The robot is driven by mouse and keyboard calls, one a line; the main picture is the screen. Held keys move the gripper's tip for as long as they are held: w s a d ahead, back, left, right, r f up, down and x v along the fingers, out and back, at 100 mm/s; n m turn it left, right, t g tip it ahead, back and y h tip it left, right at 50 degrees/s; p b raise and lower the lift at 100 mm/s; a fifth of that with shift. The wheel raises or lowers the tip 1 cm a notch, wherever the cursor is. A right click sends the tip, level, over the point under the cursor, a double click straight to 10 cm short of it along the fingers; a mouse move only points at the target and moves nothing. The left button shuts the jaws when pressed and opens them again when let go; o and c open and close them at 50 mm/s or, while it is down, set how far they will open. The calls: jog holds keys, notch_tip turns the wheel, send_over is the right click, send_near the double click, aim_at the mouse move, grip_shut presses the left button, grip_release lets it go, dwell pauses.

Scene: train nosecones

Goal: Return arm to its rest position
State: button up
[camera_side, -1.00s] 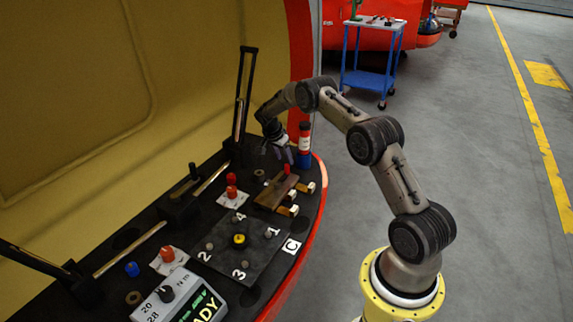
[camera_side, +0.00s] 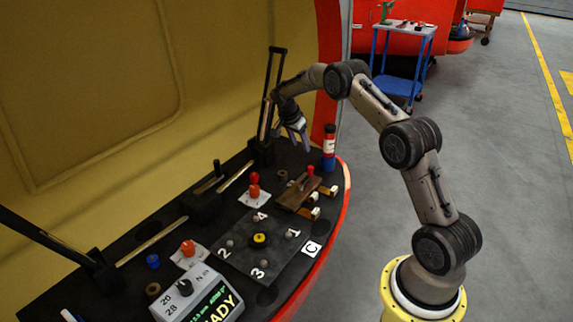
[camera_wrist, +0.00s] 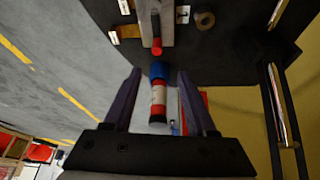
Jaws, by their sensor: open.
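My gripper (camera_side: 302,147) is open and empty, hanging from my bent arm above the far end of the black bench (camera_side: 230,208). Its fingers point down. A bottle (camera_side: 329,150) with red, white and blue bands stands upright just right of the gripper in the side view. In the wrist view the bottle (camera_wrist: 158,100) appears between the two open fingers (camera_wrist: 158,75), but the fingers do not visibly grip it.
A brown block with a red knob (camera_side: 300,192), a red peg on a white plate (camera_side: 254,190) and a numbered dark plate (camera_side: 258,250) are on the bench. A display box (camera_side: 195,300) is at the front. A tall black lever (camera_side: 268,100) stands behind the gripper.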

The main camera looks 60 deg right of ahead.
jog(key=s+a+r+n+t, duration=0.1)
jog(key=a+r+t, duration=0.1)
jog(key=a+r, duration=0.45)
jog(key=a+r+n+t, duration=0.1)
jog(key=a+r, duration=0.2)
jog(key=r, duration=0.7)
jog(key=s+a+r+n+t, duration=0.1)
jog(key=a+r+t, duration=0.1)
jog(key=a+r, duration=0.5)
jog(key=s+a+r+n+t+y, duration=0.1)
jog(key=s+a+r+n, duration=0.4)
jog(key=s, duration=0.4)
jog(key=s+a+r+n+t+y, duration=0.1)
jog(key=s+a+r+n, duration=0.15)
jog(key=s+a, duration=0.6)
jog(key=s+a+f+n+y, duration=0.2)
jog(key=s+f+n, duration=0.7)
jog(key=s, duration=0.5)
jog(key=shift+a+f+g+y, duration=0.3)
jog(key=shift+a+f+g, duration=0.15)
jog(key=shift+a, duration=0.3)
